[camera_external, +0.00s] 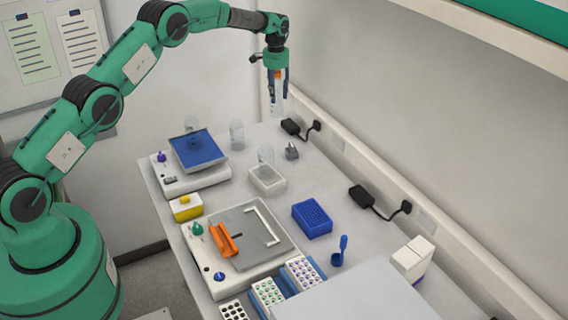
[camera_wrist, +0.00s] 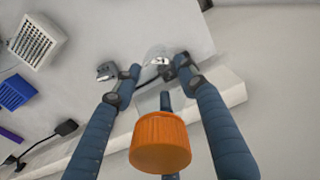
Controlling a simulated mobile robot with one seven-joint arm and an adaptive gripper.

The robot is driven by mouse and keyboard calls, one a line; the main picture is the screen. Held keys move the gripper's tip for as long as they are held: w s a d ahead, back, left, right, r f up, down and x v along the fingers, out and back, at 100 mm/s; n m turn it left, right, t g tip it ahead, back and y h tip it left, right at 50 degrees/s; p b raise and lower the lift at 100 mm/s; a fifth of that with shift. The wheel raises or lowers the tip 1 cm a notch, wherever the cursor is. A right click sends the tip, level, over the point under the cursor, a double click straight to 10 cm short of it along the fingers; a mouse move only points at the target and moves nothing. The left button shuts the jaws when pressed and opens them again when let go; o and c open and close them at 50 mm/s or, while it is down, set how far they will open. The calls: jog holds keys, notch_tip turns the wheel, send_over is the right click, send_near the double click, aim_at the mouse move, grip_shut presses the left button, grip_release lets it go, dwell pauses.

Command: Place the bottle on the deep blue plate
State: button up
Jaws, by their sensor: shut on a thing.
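The bottle (camera_external: 276,104) is clear with an orange cap. It hangs roughly upright below my gripper (camera_external: 278,78), high above the far end of the bench near the wall. My gripper is shut on it. In the wrist view the orange cap (camera_wrist: 160,145) sits between the dark blue fingers, and the clear body beyond it is hard to make out. The deep blue plate (camera_external: 198,150) is the flat top of a white device (camera_external: 193,182) at the bench's far left. The plate lies below and to the left of the gripper, apart from the bottle.
Other clear vessels (camera_external: 237,135) stand right of the plate and behind it. A white rack (camera_external: 267,179), a blue rack (camera_external: 312,218), a yellow-and-white box (camera_external: 186,208) and a grey-topped device (camera_external: 243,238) lie nearer. Black plugs (camera_external: 291,127) line the wall.

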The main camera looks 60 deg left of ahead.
jog(key=shift+d, duration=0.1)
jog(key=s+d+r, duration=0.1)
jog(key=d+r, duration=0.2)
jog(key=d, duration=2.4)
jog(key=s+d, duration=0.4)
jog(key=d, duration=0.3)
jog(key=s+d+r, duration=0.1)
jog(key=s+d, duration=0.3)
jog(key=d, duration=0.4)
jog(key=s+d+n, duration=0.1)
jog(key=s+d, duration=0.4)
jog(key=d, duration=0.3)
jog(key=shift+r, duration=0.35)
jog(key=shift+a, duration=0.1)
notch_tip(320, 180, down, 6)
jog(key=shift+f, duration=0.15)
jog(key=shift+f, duration=0.1)
